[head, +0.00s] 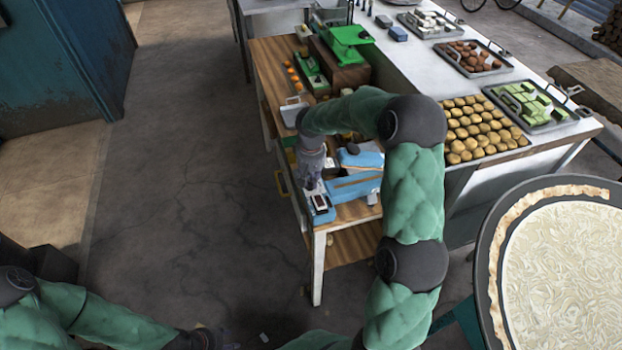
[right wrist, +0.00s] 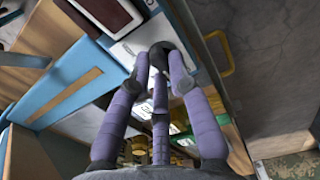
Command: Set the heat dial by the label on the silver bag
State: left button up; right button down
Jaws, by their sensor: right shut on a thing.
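A blue machine (head: 355,187) stands on the wooden side table. At its front left end is a pale control panel with a dark display (head: 320,201); the display also shows in the right wrist view (right wrist: 105,12). My right gripper (head: 312,186) reaches down onto this panel. In the right wrist view its purple fingers (right wrist: 161,62) are closed around a dark knob on the pale panel, mostly hidden by the fingertips. The dial's marks cannot be read. I cannot make out the silver bag or its label. My left gripper (head: 207,339) is low at the bottom edge, small and unclear.
The wooden table (head: 345,212) also carries a green scale (head: 347,38) and orange items. Behind it, a long counter holds trays and rows of round brown pieces (head: 478,128). A large round pan (head: 488,245) stands at right. The floor at left is clear.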

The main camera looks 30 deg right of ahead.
jog(key=m+b, duration=0.1)
jog(key=m, duration=0.2)
jog(key=shift+s+m, duration=0.1)
jog(key=shift+m, duration=0.3)
jog(key=m+b, duration=0.1)
jog(key=m, duration=0.3)
jog(key=shift+a+m, duration=0.1)
jog(key=shift+m, duration=0.2)
jog(key=m+b, duration=0.1)
jog(key=m, duration=0.3)
jog(key=shift+a, duration=0.1)
jog(key=shift+m+b, duration=0.35)
jog(key=shift+m, duration=2.15)
jog(key=c, duration=1.1)
grip_release()
jog(key=shift+c, duration=0.2)
